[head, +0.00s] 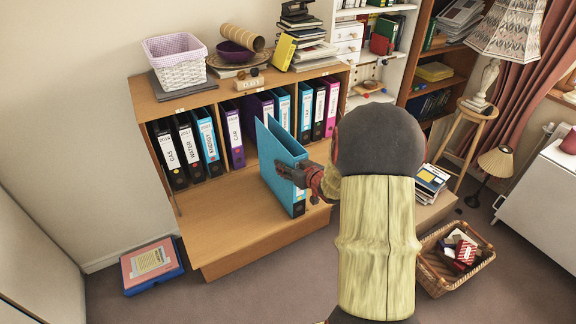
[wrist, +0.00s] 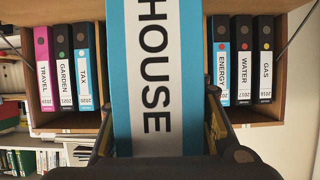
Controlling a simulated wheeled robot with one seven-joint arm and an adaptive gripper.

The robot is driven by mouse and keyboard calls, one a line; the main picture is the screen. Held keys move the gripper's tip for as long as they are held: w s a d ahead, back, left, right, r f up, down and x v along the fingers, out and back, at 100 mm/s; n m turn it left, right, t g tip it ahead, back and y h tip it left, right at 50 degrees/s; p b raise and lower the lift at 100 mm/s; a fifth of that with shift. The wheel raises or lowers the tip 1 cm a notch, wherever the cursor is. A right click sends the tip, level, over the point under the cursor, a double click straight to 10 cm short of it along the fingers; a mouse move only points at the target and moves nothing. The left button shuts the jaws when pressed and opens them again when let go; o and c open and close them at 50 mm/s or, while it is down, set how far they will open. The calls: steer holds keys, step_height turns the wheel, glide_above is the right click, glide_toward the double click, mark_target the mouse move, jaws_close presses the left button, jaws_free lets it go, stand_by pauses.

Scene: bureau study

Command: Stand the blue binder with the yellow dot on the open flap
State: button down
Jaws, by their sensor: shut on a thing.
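My gripper (head: 300,178) is shut on a blue binder (head: 277,165) and holds it by its spine edge. The binder is roughly upright, over the right part of the open wooden flap (head: 225,215). Its lower edge is at or close to the flap's surface; I cannot tell if it touches. In the wrist view the same binder (wrist: 157,70) fills the middle, its white label reading HOUSE, with a dark gripper finger on each side. No dot shows on the visible part of its spine.
Behind the flap, the cabinet holds a row of binders, including a black one (head: 168,155), a blue one (head: 207,142) and a magenta one (head: 331,105). The flap's left part is bare. A wicker basket (head: 435,282) and a blue-red box (head: 152,265) are on the floor.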

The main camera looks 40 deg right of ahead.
steer(key=c, duration=1.1)
jaws_free()
steer(key=shift+p+v, duration=1.75)
steer(key=shift+v, duration=4.35)
